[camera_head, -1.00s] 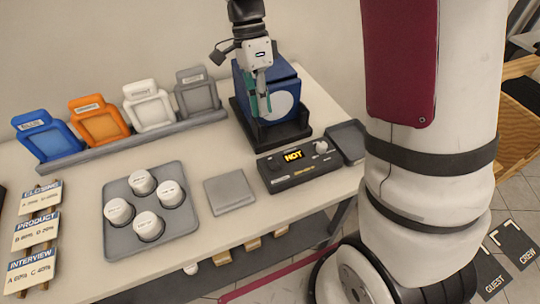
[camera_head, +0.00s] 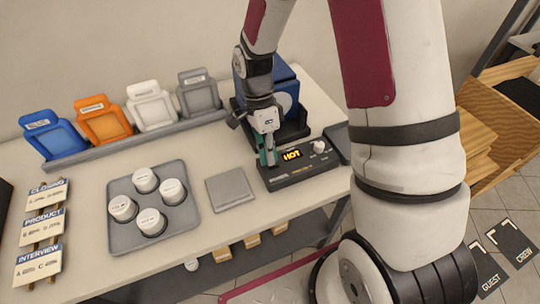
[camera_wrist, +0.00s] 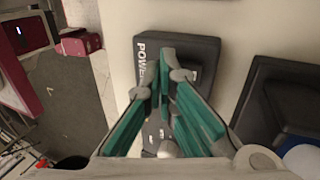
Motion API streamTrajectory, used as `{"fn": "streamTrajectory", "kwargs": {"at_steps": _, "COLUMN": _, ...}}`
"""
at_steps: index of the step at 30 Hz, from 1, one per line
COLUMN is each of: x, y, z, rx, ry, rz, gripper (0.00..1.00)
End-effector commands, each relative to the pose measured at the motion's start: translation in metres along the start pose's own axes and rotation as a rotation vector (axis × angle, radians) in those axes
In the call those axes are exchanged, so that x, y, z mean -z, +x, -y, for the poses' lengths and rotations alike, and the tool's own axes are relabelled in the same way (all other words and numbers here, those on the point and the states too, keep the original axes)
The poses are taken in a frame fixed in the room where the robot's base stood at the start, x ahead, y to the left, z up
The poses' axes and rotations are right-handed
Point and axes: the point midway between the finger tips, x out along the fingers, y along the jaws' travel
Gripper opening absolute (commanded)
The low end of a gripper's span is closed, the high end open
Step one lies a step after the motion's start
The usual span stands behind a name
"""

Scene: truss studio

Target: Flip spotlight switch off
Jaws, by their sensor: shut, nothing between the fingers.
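The black control box (camera_head: 300,170) sits at the table's front right, its display (camera_head: 292,155) lit with "HOT" and a white knob (camera_head: 319,146) at its right end. My gripper (camera_head: 268,162) is shut and empty at the box's left end, fingers pointing down. In the wrist view the green-padded fingers (camera_wrist: 172,62) lie over the box (camera_wrist: 190,46), near white "POWER" lettering. The fingers partly cover the box top, so I cannot make out the switch or tell whether they touch it.
A blue box (camera_head: 285,76) with a pale round face stands in a black tray behind my gripper. A grey square plate (camera_head: 231,188) lies left of the control box. A grey tray (camera_head: 190,215) holds several white round pieces. Coloured frames (camera_head: 103,119) stand in a rack behind.

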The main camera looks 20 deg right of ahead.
Motion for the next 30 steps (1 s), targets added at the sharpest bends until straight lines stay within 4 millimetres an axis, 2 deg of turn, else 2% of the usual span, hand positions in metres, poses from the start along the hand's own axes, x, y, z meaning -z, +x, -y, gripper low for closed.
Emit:
{"fn": "streamTrajectory", "kwargs": {"at_steps": 14, "x": 0.000, "y": 0.006, "z": 0.000, "rx": 0.001, "ry": -0.001, "rz": 0.000, "gripper": 0.00}}
{"fn": "streamTrajectory", "kwargs": {"at_steps": 18, "x": -0.001, "y": 0.015, "z": -0.003, "rx": 0.000, "ry": -0.002, "rz": -0.001, "gripper": 0.00}}
{"fn": "streamTrajectory", "kwargs": {"at_steps": 30, "x": 0.000, "y": 0.012, "z": 0.002, "rx": 0.002, "ry": -0.001, "rz": 0.000, "gripper": 0.00}}
